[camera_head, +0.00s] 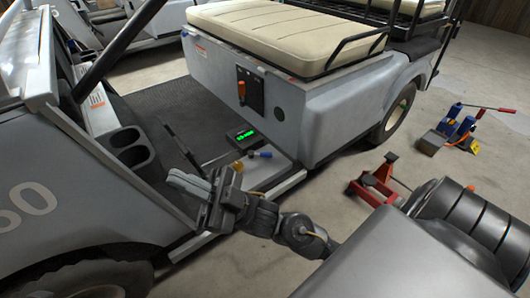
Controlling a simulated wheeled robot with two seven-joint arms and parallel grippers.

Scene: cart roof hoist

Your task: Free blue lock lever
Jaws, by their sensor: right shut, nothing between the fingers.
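A small blue-tipped lever (265,154) shows on the light sill panel of the grey cart, just right of a small box with a green display (245,135). A brass-coloured piece (238,166) sits left of the lever. My right gripper (181,181) comes in from the lower right, with its fingers pointing left. It is shut and empty, in front of the sill and to the lower left of the blue lever, apart from it in the picture. The gripper and wrist hide part of the sill. My left gripper is not in view.
The beige seat (285,32) with a black side rail stands above the sill. A cup holder (128,147) and a dark pedal or lever are to the left. A red jack stand (377,183) and a blue tool (460,125) stand on the floor at right.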

